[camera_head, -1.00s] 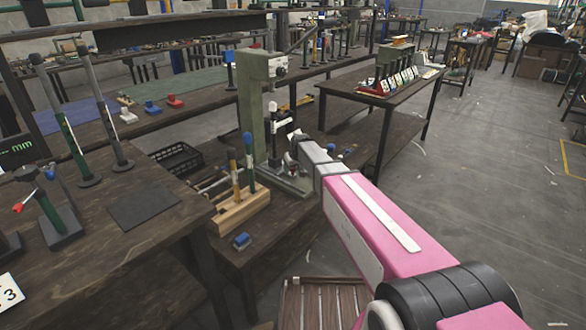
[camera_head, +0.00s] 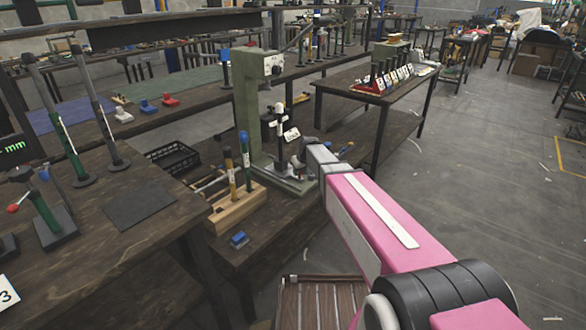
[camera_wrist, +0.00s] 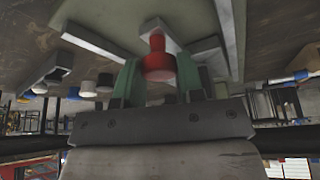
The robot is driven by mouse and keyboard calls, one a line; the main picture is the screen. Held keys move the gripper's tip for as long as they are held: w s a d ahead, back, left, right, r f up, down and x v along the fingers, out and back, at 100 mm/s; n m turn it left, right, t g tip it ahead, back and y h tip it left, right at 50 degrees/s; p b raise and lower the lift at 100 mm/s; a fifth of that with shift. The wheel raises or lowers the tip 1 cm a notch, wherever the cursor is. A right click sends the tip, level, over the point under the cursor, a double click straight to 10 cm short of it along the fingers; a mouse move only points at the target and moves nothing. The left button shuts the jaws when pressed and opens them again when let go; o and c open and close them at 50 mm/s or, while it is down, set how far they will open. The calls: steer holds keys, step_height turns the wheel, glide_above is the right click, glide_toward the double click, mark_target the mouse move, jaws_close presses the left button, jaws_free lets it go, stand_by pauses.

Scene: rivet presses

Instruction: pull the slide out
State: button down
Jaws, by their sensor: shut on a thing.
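The pale green press (camera_head: 248,100) stands on the dark bench, with an upright dark post (camera_head: 280,140) and white labels at its front. My gripper (camera_head: 303,160) reaches in low at the right of the post, over the press base (camera_head: 296,184). In the wrist view my gripper (camera_wrist: 160,76) has its green fingers on either side of a red knob (camera_wrist: 158,62) and is shut on it. The knob sits in front of a pale green plate (camera_wrist: 125,28) with grey bars beside it. In the head view my gripper hides the knob and most of the slide.
A wooden rack (camera_head: 238,207) with yellow and blue-topped tools stands left of the press. A small blue block (camera_head: 239,239) lies near the bench's front edge. A black crate (camera_head: 172,158) is behind. Open floor (camera_head: 480,190) lies to the right.

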steer(key=s+d, duration=0.4)
steer(key=d, duration=0.1)
steer(key=s+d, duration=0.2)
steer(key=shift+s+d, duration=0.15)
steer(key=shift+d, duration=0.25)
steer(key=c, duration=0.8)
jaws_free()
steer(key=shift+d, duration=0.15)
steer(key=shift+o, duration=0.2)
steer(key=v, duration=1)
steer(key=shift+s+r, duration=0.15)
steer(key=shift+r, duration=0.25)
steer(key=s+d+f+m+g+h, duration=0.1)
steer(key=s+d+f+m+g, duration=0.1)
steer(key=s, duration=0.8)
steer(key=s+d+f+m+g+h, duration=0.1)
steer(key=s+d+f+m+g, duration=0.1)
steer(key=s+d+f, duration=0.4)
steer(key=s+f+m, duration=0.1)
steer(key=s+f, duration=0.2)
steer(key=shift+s+d+f+m, duration=0.15)
steer(key=shift+s+m, duration=0.25)
